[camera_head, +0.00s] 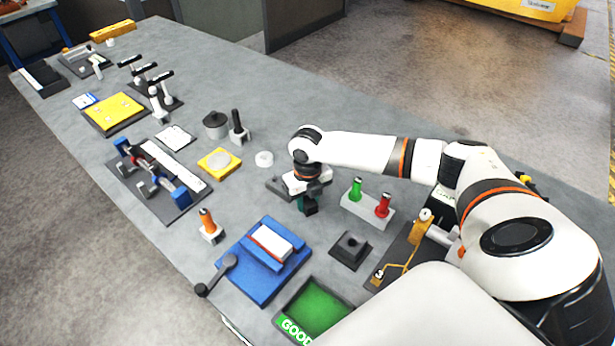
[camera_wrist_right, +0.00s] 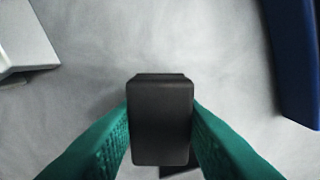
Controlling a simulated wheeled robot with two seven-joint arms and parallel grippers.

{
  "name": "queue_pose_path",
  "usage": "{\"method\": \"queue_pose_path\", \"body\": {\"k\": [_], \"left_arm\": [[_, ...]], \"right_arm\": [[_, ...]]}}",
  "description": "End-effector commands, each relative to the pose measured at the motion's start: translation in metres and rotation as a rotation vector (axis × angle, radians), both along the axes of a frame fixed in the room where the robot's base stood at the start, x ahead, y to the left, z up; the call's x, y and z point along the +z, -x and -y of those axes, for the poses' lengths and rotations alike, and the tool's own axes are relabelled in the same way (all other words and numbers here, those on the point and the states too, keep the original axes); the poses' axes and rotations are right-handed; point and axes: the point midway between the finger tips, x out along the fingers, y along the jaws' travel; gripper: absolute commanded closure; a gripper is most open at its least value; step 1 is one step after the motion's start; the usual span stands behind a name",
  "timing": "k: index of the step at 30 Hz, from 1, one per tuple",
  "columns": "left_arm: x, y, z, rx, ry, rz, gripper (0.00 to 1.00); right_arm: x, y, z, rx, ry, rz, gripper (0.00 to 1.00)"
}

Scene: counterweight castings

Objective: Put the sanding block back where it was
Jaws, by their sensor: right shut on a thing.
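My right gripper (camera_head: 307,206) reaches over the middle of the bench, its teal fingers pointing down. It is shut on a dark block, the sanding block (camera_wrist_right: 161,120), which shows between the two fingers in the right wrist view. In the head view only a small dark part of the block (camera_head: 311,211) shows below the fingers. Whether it touches the bench I cannot tell. A bit of another dark thing (camera_wrist_right: 180,171) shows under the block in the wrist view. My left gripper is not in view.
A blue vise (camera_head: 258,283) stands front left of the gripper, a stand with green and red handles (camera_head: 366,211) to its right. A black square holder (camera_head: 350,250) and a green tray (camera_head: 314,308) are nearer. A white ring (camera_head: 264,158) lies behind left.

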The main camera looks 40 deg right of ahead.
Motion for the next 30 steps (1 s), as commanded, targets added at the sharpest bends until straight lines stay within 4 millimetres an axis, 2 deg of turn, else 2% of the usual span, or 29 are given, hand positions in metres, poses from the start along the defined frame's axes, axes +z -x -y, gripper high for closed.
{"method": "queue_pose_path", "body": {"k": [10,11,14,15,26,30], "left_arm": [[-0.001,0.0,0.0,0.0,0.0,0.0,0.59],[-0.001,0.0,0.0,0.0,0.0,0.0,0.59],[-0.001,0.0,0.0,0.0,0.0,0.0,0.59],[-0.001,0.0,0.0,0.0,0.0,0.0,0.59],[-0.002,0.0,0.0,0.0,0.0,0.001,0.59],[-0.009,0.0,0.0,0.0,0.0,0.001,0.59]], "right_arm": [[-0.004,-0.001,0.0,0.0,0.0,0.002,0.89],[-0.004,-0.001,0.0,0.0,0.0,0.001,0.64],[-0.003,-0.001,0.0,0.0,0.0,0.001,0.48],[-0.003,0.0,0.0,0.0,0.0,0.001,0.46],[0.003,-0.001,0.0,0.001,0.0,0.004,0.46],[0.024,-0.002,0.001,0.001,0.0,0.007,0.46]]}}
